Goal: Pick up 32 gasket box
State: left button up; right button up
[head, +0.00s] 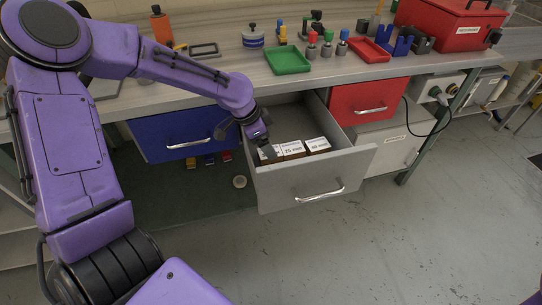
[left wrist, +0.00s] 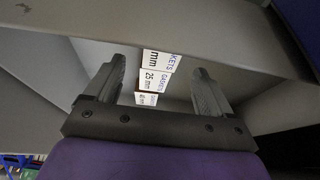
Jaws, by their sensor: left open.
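The grey drawer (head: 312,187) is pulled open and holds three white-topped gasket boxes in a row. The leftmost box (head: 268,154) is partly hidden by my left gripper; its number is not readable. The middle box (head: 292,148) is marked 25 mm, and the right box (head: 317,144) seems to read 40 mm. My left gripper (head: 265,147) is open over the left end of the row. In the left wrist view, the open fingers (left wrist: 158,85) have the 25 mm box (left wrist: 155,79) between them in the picture, beyond the fingertips. A box marked "mm" (left wrist: 160,61) is cut off by a grey panel.
The blue drawer (head: 180,137) and red drawer (head: 365,100) flank the open one and look shut. The workbench top (head: 225,80) above carries a green tray (head: 287,60), a red tray (head: 368,50) and tools. Floor in front is clear.

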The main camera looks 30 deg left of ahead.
pick_arm(q)
jog(key=x, duration=0.4)
jog(key=shift+w+f+b, duration=0.15)
jog(key=shift+b, duration=0.15)
jog(key=c, duration=1.1)
jog(key=shift+c, duration=0.2)
